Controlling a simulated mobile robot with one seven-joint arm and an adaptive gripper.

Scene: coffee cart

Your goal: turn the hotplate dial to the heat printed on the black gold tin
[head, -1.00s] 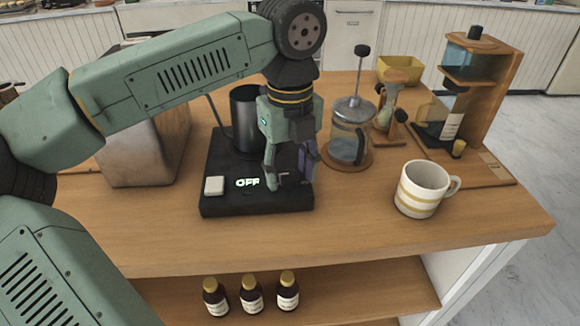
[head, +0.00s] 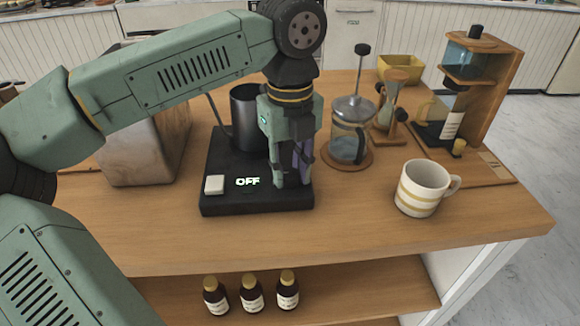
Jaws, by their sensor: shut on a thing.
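The hotplate (head: 222,165) is a black slab on the wooden cart top, with a lit display (head: 247,181) reading "OFF" and a pale square button (head: 214,185) at its front left. A dark metal jug (head: 244,120) stands at its back. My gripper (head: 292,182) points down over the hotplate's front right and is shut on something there. The dial itself is hidden by the fingers. I cannot make out a black gold tin. Several dark bottles with gold caps (head: 252,294) stand on the lower shelf, their labels too small to read.
A French press (head: 348,140) stands close to the right of my gripper. A striped mug (head: 420,190), an hourglass-shaped brewer (head: 385,110) and a wooden drip stand (head: 495,90) are further right. A metal box (head: 150,150) is left. The front of the cart top is clear.

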